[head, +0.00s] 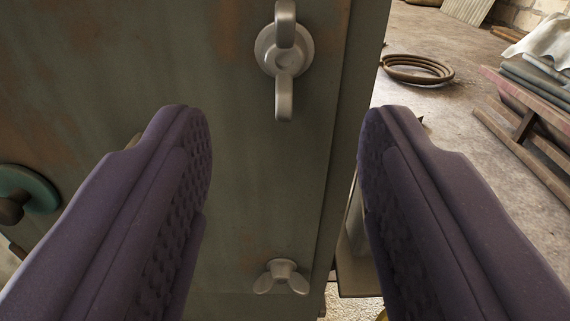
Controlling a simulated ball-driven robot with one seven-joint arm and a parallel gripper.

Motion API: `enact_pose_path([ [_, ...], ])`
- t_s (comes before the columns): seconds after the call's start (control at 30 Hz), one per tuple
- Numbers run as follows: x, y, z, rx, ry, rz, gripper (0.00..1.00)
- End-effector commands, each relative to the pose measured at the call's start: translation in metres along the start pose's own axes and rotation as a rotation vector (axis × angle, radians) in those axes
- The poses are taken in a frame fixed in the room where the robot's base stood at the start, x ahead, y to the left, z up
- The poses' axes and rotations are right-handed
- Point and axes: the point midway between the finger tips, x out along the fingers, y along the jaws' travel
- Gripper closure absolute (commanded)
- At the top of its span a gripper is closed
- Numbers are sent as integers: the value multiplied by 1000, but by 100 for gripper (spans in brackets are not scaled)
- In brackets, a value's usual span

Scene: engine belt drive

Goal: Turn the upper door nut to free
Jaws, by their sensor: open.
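The upper door nut (284,58) is a pale grey wing nut on the weathered grey-green door (265,170), at the top of the head view. Its two wings stand nearly vertical in the picture, one up and one down. My gripper (285,120) is open, with its two dark purple padded fingers wide apart. The nut appears above and between the fingertips, and nothing is held. A second wing nut (282,277) sits low on the same door, seen between the fingers, with its wings spread left and right.
The door's right edge is near the right finger. Beyond it, a coiled hose (417,69) lies on the floor and a stacked pallet (535,100) stands at right.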

Motion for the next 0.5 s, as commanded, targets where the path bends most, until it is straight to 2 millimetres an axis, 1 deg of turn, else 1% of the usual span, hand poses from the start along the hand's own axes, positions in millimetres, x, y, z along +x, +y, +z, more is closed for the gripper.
enact_pose_path([
  [0.17,-1,0,-2,0,0,0,49],
  [0.23,-6,0,-15,1,-5,0,49],
  [0.27,-12,0,-26,1,-11,0,49],
  [0.37,-44,1,-76,3,-51,-1,49],
  [0.4,-63,1,-97,5,-72,-2,49],
  [0.47,-94,1,-126,7,-107,-2,49],
  [0.5,-116,2,-142,9,-129,-2,49],
])
